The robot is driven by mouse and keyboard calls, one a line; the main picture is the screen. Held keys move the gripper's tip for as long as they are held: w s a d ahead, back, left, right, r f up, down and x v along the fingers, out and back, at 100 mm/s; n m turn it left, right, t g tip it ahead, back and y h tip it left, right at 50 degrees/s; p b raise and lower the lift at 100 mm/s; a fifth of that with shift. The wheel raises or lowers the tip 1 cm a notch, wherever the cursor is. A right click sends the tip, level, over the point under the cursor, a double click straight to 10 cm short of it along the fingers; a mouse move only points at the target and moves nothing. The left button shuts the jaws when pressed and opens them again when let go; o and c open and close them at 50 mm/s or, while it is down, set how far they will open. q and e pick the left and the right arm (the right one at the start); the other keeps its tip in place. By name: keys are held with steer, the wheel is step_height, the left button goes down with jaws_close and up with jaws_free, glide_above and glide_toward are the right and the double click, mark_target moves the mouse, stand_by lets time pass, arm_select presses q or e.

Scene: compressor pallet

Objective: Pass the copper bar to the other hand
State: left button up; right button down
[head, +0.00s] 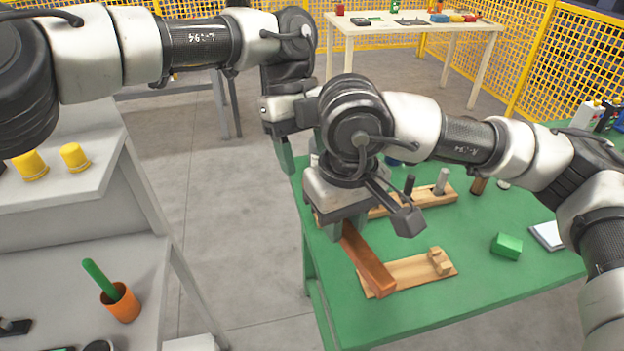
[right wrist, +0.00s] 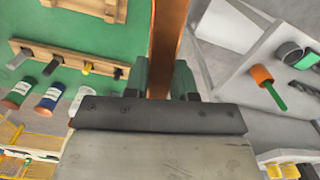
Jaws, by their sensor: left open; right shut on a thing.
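The copper bar (head: 367,258) is a long flat reddish bar. It juts from my right gripper (head: 338,222) toward the near edge of the green table, over or beside a wooden fixture. The right gripper is shut on the bar; its fingertips are largely hidden in the head view. In the right wrist view the bar (right wrist: 167,45) runs up between the two dark green fingers of the right gripper (right wrist: 162,75). My left gripper (head: 292,158) is open and empty, pointing down behind the right wrist, apart from the bar. One of its fingers is partly hidden.
The green table (head: 455,290) holds a wooden fixture (head: 405,272), a wooden rack (head: 430,200) with several tools, and a green block (head: 507,246). A grey bench (head: 70,215) with an orange cup (head: 121,303) stands left. Open floor lies between them.

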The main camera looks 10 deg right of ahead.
arm_select(q)
steer(key=x, duration=0.5)
steer(key=shift+s+f, duration=0.15)
steer(key=shift+f, duration=0.15)
steer(key=shift+c, duration=0.3)
jaws_close()
arm_select(e)
steer(key=c, duration=0.8)
jaws_free()
steer(key=shift+r, duration=0.1)
